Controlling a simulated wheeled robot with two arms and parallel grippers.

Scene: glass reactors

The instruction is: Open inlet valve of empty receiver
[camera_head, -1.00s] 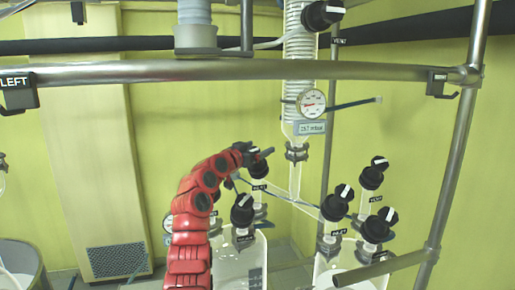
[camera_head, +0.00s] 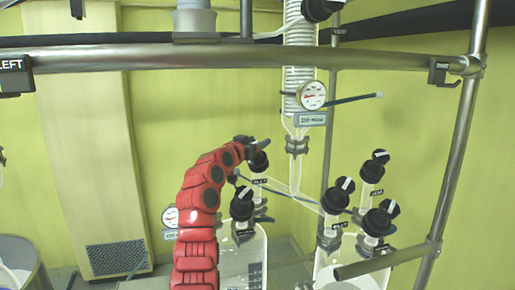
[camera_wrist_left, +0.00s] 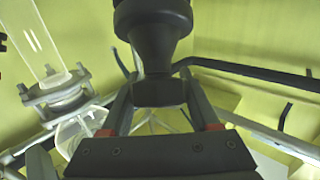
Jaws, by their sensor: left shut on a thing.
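My left gripper (camera_head: 254,147) comes in on the red arm and is shut on a black valve knob (camera_head: 259,163) above the left glass receiver (camera_head: 243,262). In the left wrist view the same knob (camera_wrist_left: 155,50) sits between the fingers (camera_wrist_left: 158,95). The label under it is too small to read surely. A second black knob (camera_head: 242,203) with a white mark stands in front on the same receiver. The right receiver (camera_head: 350,274) has several black knobs, among them one at its left (camera_head: 336,197). The liquid levels are unclear. My right gripper does not show.
A steel rail (camera_head: 250,57) crosses above the arm, and a steel post (camera_head: 458,150) stands at the right. A glass condenser column with a round gauge (camera_head: 312,95) hangs behind the receivers. Thin blue rods and clear tubes run close to the knobs.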

